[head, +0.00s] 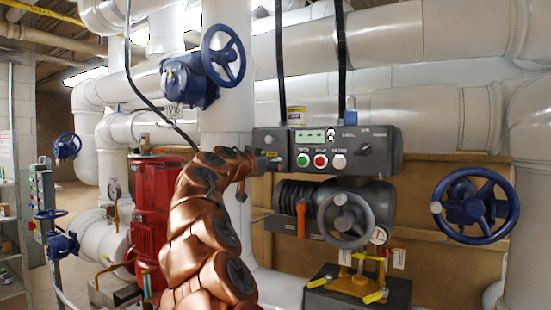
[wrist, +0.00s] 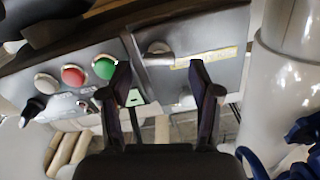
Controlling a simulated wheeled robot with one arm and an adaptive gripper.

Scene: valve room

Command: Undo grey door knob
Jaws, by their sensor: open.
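A rounded grey knob (wrist: 158,47) sits on the grey door panel (wrist: 222,36) of the control box, beside a yellow label strip. My gripper (wrist: 160,72) is open and empty, its two dark fingers pointing at this panel. In the wrist view the knob lies between the fingertips, slightly past them; I cannot tell whether they touch it. A second small knob-like part (wrist: 188,99) shows close to the right finger.
Green, red and white buttons (head: 321,160) and a black knob (wrist: 33,108) are close beside the door panel. A grey handwheel (head: 345,220) and orange lever (head: 301,218) are below. A blue handwheel (head: 475,206) is at right. A red pump (head: 155,200) stands left of my arm.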

